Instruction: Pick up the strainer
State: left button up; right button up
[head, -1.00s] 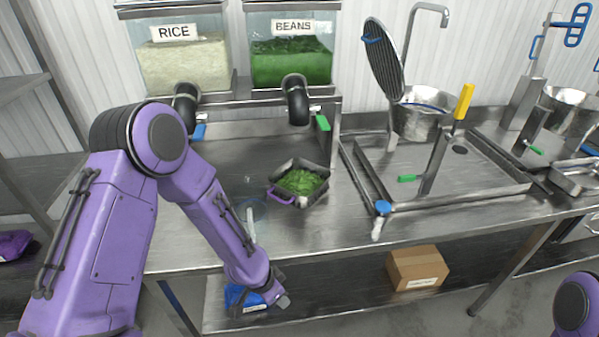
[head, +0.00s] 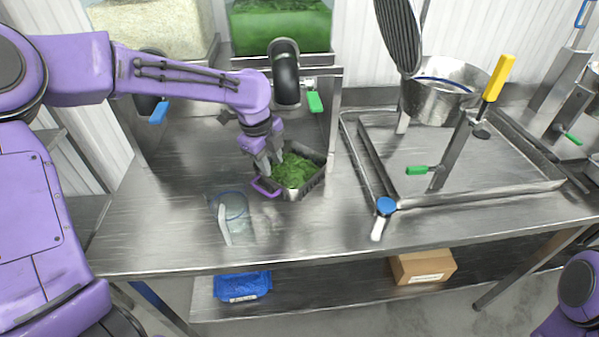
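A square metal basket (head: 316,181) with a purple handle (head: 265,187) holds green beans and stands on the steel counter below the bean dispenser; it may be the strainer, but I see no mesh. My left gripper (head: 270,166) points down at the basket's left rear edge, its fingers slightly apart. I cannot tell whether they touch or straddle the rim. A metal bowl or pot (head: 440,95) with a blue line inside its rim stands at the back right. My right gripper is out of view; only a piece of my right arm shows at bottom right.
A clear container (head: 232,218) with a blue rim stands left of the basket, near the counter's front. A steel tray (head: 445,155) with a tall yellow-handled lever (head: 498,78) fills the right side. Spouts (head: 285,72) hang behind the basket.

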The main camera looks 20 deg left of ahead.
aim_at(275, 183)
pick_arm(q)
jog(key=shift+m, duration=0.3)
jog(key=f, duration=0.3)
jog(key=w+f+p, duration=0.1)
jog(key=f, duration=0.1)
jog(key=f+p, duration=0.1)
jog(key=f, duration=0.2)
jog(key=shift+w+a+f, duration=0.1)
jog(key=shift+w+f, duration=0.1)
jog(key=shift+f, duration=0.1)
jog(key=shift+w+f, duration=0.1)
jog(key=shift+f, duration=0.35)
grip_shut()
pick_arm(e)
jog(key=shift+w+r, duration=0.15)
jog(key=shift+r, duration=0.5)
pick_arm(q)
jog(key=shift+r, duration=0.1)
